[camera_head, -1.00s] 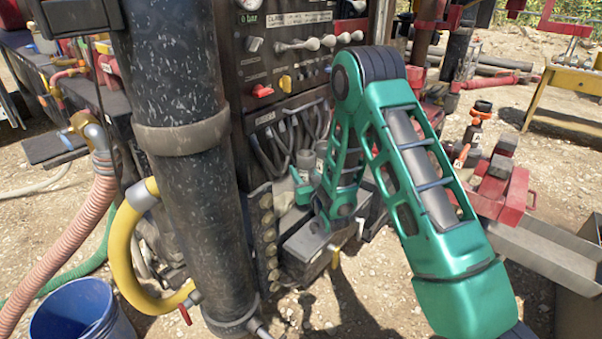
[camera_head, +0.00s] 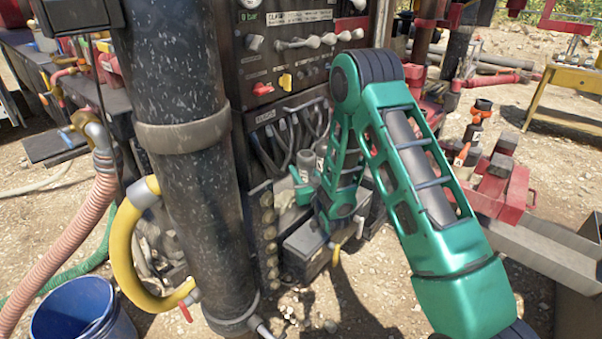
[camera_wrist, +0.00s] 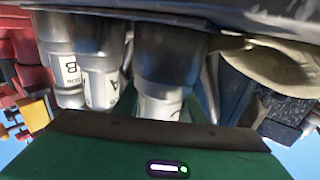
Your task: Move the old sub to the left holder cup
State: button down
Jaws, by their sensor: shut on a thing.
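My gripper (camera_head: 308,184) is at the end of my green arm, low in front of the dark control panel in the head view. In the wrist view a grey metal sub (camera_wrist: 168,52) with a pale lower part stands centrally, right in front of the green gripper body. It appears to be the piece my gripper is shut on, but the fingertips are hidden. Left of it are two grey cylinders with white labels, one marked B (camera_wrist: 68,68) and one marked A (camera_wrist: 102,86). Grey cylinders (camera_head: 306,160) also show beside my gripper in the head view. I cannot make out which is the left holder cup.
A thick black speckled pipe (camera_head: 185,150) stands close left of my gripper. The control panel (camera_head: 285,75) with levers and hanging cables is behind it. A grey box (camera_head: 308,246) lies just below. A blue bucket (camera_head: 80,312) and hoses are at lower left.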

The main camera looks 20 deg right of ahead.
jog(key=c, duration=1)
grip_release()
jog(key=shift+f, duration=0.25)
jog(key=shift+c, duration=0.2)
jog(key=shift+s, duration=0.15)
jog(key=s+d, duration=0.1)
jog(key=s, duration=0.9)
jog(key=shift+s, duration=0.2)
